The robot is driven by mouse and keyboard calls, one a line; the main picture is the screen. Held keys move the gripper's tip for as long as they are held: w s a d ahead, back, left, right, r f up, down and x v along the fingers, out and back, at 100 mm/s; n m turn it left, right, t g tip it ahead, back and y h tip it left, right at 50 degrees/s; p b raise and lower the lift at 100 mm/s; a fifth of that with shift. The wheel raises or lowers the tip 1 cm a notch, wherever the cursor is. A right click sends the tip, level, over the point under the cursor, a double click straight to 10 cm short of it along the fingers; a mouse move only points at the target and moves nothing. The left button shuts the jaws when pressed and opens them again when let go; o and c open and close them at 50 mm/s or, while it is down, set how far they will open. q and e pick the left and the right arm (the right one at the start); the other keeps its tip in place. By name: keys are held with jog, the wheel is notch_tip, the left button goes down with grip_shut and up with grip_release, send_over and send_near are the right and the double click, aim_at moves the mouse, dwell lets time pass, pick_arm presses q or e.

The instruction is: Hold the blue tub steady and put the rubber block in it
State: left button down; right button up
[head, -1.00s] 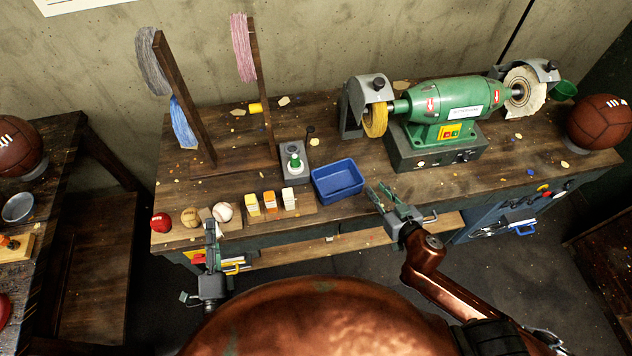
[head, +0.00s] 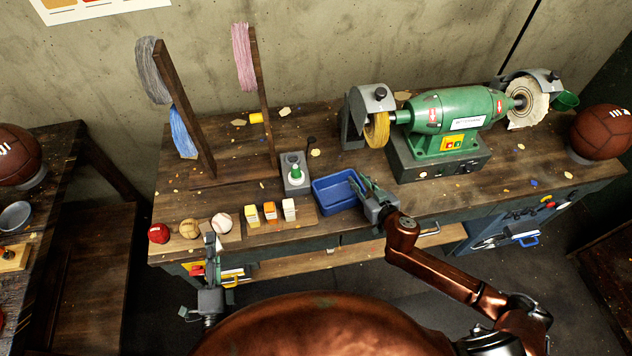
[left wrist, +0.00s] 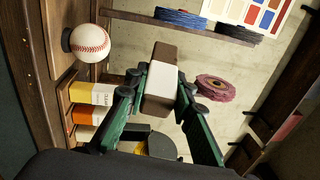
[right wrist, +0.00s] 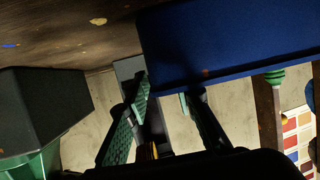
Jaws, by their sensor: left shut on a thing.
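The blue tub (head: 337,207) stands on the workbench, right of a grey box with a green-topped peg. Its dark blue side also fills the upper right of the right wrist view (right wrist: 235,45). My right gripper (head: 362,186) is at the tub's right rim with its fingers apart; in the right wrist view the fingertips (right wrist: 167,93) are close to the tub wall, and contact is unclear. My left gripper (head: 210,240) is at the bench's front edge below the baseball. In the left wrist view it is shut on the white and brown rubber block (left wrist: 160,88).
A red ball (head: 158,233), a tan ball (head: 189,229) and a baseball (head: 222,223) line the front left. Small boxes (head: 270,212) stand between baseball and tub. The grey box (head: 295,178) is left of the tub. A green bench grinder (head: 455,110) stands behind right.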

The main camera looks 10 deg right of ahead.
jog(key=shift+w, duration=0.1)
jog(key=shift+c, duration=0.2)
grip_shut()
dwell(0.5)
